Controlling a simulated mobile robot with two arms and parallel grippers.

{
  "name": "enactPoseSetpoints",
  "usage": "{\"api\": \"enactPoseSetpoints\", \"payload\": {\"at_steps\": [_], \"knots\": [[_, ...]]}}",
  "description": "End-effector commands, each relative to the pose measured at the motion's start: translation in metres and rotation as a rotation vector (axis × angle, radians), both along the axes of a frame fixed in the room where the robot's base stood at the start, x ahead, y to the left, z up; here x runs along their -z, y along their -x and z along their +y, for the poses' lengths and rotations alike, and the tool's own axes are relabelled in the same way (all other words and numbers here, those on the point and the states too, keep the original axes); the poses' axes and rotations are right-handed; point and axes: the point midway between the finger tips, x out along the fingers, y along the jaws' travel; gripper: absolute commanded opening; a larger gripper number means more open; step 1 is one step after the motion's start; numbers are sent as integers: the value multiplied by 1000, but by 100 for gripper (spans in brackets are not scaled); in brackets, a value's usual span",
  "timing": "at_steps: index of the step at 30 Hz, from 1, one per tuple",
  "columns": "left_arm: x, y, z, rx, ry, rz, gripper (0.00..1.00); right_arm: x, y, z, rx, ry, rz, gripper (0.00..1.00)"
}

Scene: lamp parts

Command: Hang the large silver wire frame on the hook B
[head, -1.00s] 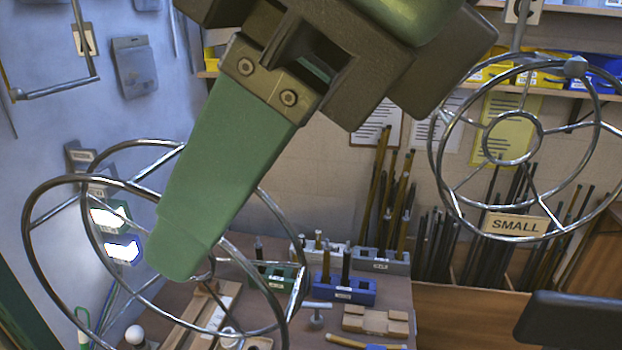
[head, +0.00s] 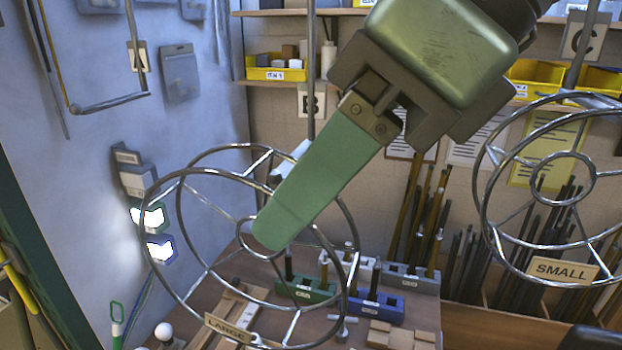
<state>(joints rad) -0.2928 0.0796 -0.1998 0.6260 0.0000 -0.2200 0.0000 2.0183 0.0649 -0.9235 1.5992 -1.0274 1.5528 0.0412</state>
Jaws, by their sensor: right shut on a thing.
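The large silver wire frame (head: 160,275), two rings joined by wire spokes, is in the head view left of centre, above the bench, with a "LARGE" label at its bottom. My right gripper (head: 270,233) comes in from the top right and is shut on the frame near its centre; one green finger shows and hides the contact. Hook B (head: 311,60) is a vertical rod with a "B" plate (head: 311,101). Its lower end is near the top of the frame, partly behind my gripper; I cannot tell whether they touch. My left gripper is not in view.
A small wire frame (head: 487,215) hangs at the right below the "C" plate (head: 585,37). Hook A (head: 110,105) is on the left wall. The bench below holds a green block (head: 305,291), a blue block (head: 376,307) and wooden pieces. Rods stand at the back.

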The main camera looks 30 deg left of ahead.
Motion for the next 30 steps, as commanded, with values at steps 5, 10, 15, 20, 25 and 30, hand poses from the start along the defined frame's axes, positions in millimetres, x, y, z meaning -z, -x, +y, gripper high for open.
{"api": "enactPoseSetpoints", "payload": {"at_steps": [5,10,15,20,25,30], "knots": [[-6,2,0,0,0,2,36,0,-11,3,1,-1,1,0],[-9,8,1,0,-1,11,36,0,-21,5,0,-2,2,0],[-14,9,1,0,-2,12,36,1,-31,8,2,-1,1,0],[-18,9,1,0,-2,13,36,2,-40,10,1,0,2,0],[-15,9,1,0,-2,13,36,9,-47,12,-1,-1,1,0],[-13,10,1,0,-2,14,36,15,-53,13,1,-1,1,0]]}}
